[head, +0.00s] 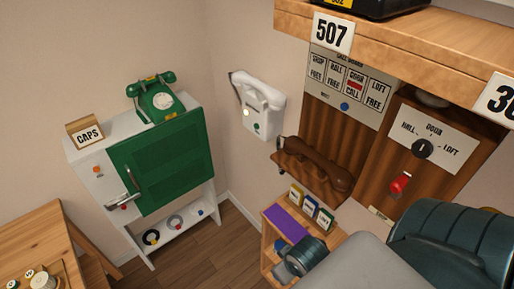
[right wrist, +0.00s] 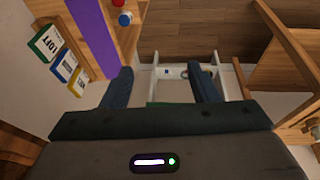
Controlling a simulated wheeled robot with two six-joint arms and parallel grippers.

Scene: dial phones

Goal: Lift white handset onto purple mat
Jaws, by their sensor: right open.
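The white handset (head: 262,93) rests on the white wall phone (head: 258,120), fixed to the wall in the middle of the head view. The purple mat (head: 285,221) lies on the wooden shelf unit below it; the mat also shows at the upper left of the right wrist view (right wrist: 93,38). My right gripper (head: 291,265) is at the front of this unit, apart from the handset and lower than it. In the right wrist view its two fingers (right wrist: 161,88) are spread with nothing between them. My left gripper is not in view.
A brown handset (head: 318,162) lies on a wall shelf right of the white phone. Small labelled boxes (head: 310,207) stand beside the mat. A green phone (head: 157,101) sits on the cabinet at left. A wooden shelf (head: 400,50) overhangs at upper right. Floor between cabinet and unit is clear.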

